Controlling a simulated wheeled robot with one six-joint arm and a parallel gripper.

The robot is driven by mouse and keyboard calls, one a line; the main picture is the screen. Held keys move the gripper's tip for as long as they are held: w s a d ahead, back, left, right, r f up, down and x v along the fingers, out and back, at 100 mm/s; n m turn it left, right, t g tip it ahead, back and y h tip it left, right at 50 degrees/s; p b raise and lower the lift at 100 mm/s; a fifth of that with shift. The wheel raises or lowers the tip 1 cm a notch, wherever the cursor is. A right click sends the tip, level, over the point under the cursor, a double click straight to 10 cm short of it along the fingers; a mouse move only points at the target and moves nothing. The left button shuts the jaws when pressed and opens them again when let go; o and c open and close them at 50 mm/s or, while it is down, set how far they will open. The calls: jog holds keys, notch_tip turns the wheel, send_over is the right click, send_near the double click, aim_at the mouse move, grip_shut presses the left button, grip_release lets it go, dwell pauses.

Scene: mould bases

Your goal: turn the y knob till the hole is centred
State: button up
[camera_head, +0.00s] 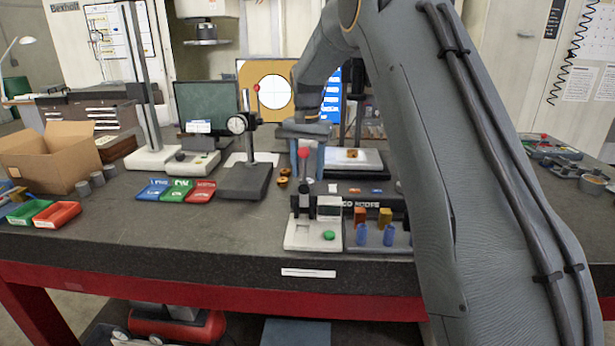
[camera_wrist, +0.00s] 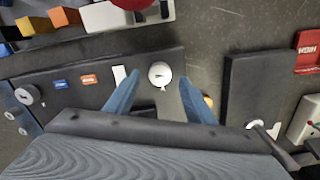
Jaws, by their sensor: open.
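My gripper (camera_wrist: 157,88) is open, its two blue fingers on either side of a pale round knob (camera_wrist: 159,74) with a dark mark, with a gap on each side. In the head view my gripper (camera_head: 307,172) reaches down at the dark scope base (camera_head: 372,203). A second, grey knob (camera_wrist: 28,94) is at the base's other end in the wrist view. I cannot read which knob is marked y. The screen (camera_head: 247,72) at the back is yellowish with a bright white round hole (camera_head: 275,91); my arm hides the screen's right side.
A red-balled lever (camera_head: 303,153) stands on a pale block with a green button (camera_head: 329,235), close in front of the base. Orange and blue pieces stand in a tray (camera_head: 402,238) beside it. A dial gauge stand (camera_head: 243,180) is to the left.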

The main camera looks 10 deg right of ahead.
notch_tip(320, 180, up, 6)
jog(key=shift+f+b, duration=0.1)
jog(key=shift+b, duration=0.6)
